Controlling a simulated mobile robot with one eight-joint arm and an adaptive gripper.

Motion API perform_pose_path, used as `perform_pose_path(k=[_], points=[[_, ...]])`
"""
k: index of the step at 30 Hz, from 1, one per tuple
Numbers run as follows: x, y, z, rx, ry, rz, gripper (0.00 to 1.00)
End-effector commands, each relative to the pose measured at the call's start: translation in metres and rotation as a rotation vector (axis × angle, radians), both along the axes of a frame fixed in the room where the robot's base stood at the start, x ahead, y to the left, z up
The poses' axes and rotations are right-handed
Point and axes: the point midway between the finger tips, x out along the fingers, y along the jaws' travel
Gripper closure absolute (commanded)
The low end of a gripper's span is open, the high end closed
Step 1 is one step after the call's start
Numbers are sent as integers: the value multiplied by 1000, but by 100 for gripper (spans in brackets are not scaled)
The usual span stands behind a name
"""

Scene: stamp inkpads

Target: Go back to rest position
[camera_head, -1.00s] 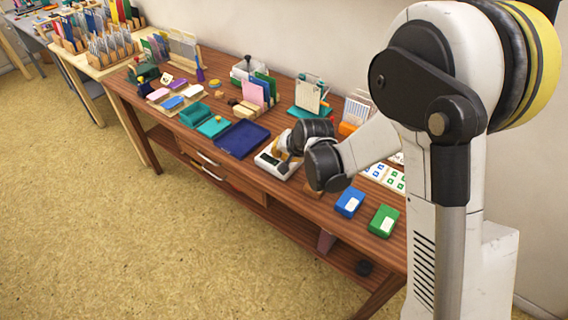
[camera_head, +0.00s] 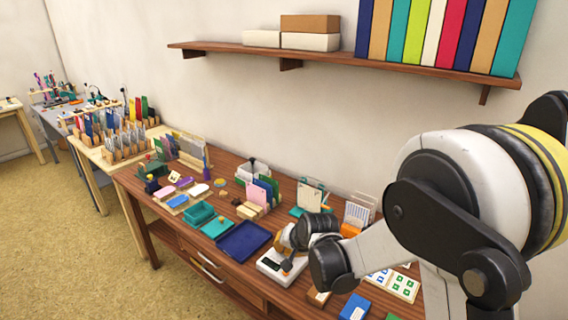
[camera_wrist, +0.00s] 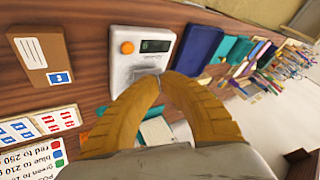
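My gripper (camera_wrist: 160,80) shows in the wrist view as two curved yellow-orange fingers. Their tips meet, and I see nothing held between them. The tips appear just in front of a white scale (camera_wrist: 127,68) with an orange knob and a dark display; the exact gap is unclear. In the head view my arm reaches across the table beside the same scale (camera_head: 268,267), and the fingers are mostly hidden by the wrist. A blue inkpad (camera_head: 355,307) lies right of the scale, near the front edge. A green inkpad (camera_head: 391,317) is cut off at the bottom.
The brown table (camera_head: 160,217) also holds a dark blue tray (camera_head: 243,241), teal boxes, card racks and small pads. A brown box (camera_wrist: 42,57) lies beside the scale. A wall shelf (camera_head: 345,62) with folders hangs above. The floor (camera_head: 75,225) in front is clear.

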Motion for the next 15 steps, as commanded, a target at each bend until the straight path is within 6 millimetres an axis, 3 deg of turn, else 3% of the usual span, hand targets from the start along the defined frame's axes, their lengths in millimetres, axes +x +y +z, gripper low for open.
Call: perform_pose_path(k=[5, 9, 15], points=[[-24, -31, 48, -52, -19, 11, 100], [-63, -67, 95, -124, -42, 34, 100], [-131, -116, 142, -231, -65, 66, 100]])
